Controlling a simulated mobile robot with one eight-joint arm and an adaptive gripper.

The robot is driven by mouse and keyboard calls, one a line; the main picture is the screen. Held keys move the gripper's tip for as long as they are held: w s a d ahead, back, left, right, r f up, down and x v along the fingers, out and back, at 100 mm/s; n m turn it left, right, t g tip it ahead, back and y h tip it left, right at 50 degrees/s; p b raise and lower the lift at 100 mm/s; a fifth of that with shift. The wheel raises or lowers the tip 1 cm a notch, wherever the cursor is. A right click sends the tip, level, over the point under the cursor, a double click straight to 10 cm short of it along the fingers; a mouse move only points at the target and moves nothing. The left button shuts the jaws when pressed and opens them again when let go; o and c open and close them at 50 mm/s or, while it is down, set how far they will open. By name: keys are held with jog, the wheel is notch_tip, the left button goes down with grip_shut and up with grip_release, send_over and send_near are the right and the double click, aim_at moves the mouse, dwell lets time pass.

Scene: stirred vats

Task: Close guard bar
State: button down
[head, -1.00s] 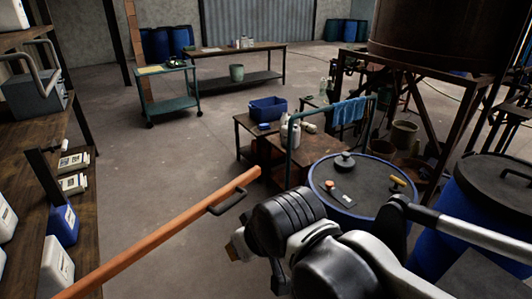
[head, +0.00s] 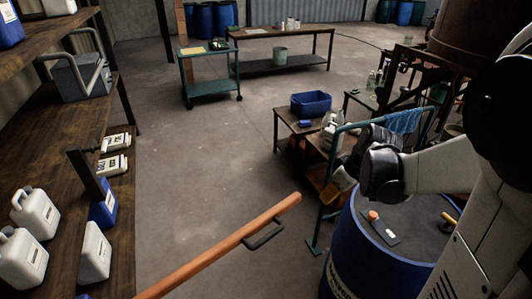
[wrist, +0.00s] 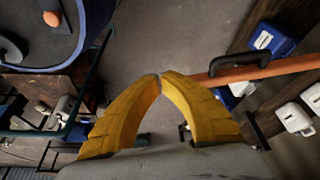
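The guard bar is a long orange bar (head: 215,248) that slants up from the bottom edge of the head view, its free end over open floor. A black handle (head: 265,236) sticks out from its side near that end. In the wrist view the bar (wrist: 285,68) and its handle (wrist: 240,63) lie to the right of the fingers. My gripper (wrist: 160,77) has yellow fingers with their tips together and nothing visible between them. In the head view my gripper (head: 333,192) hangs beside the blue drum, to the right of the bar's end and apart from it.
A blue drum (head: 345,258) with small items on its lid stands under my arm. A teal rail (head: 325,200) is close behind my gripper. A wooden shelf (head: 125,215) with white and blue jugs lines the left. The middle floor (head: 205,160) is clear.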

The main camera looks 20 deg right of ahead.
jog(key=w+a+f+b, duration=0.2)
jog(key=w+f+b, duration=0.3)
jog(key=w+f, duration=0.2)
jog(key=shift+w+f, duration=0.2)
jog(key=shift+f, duration=1.15)
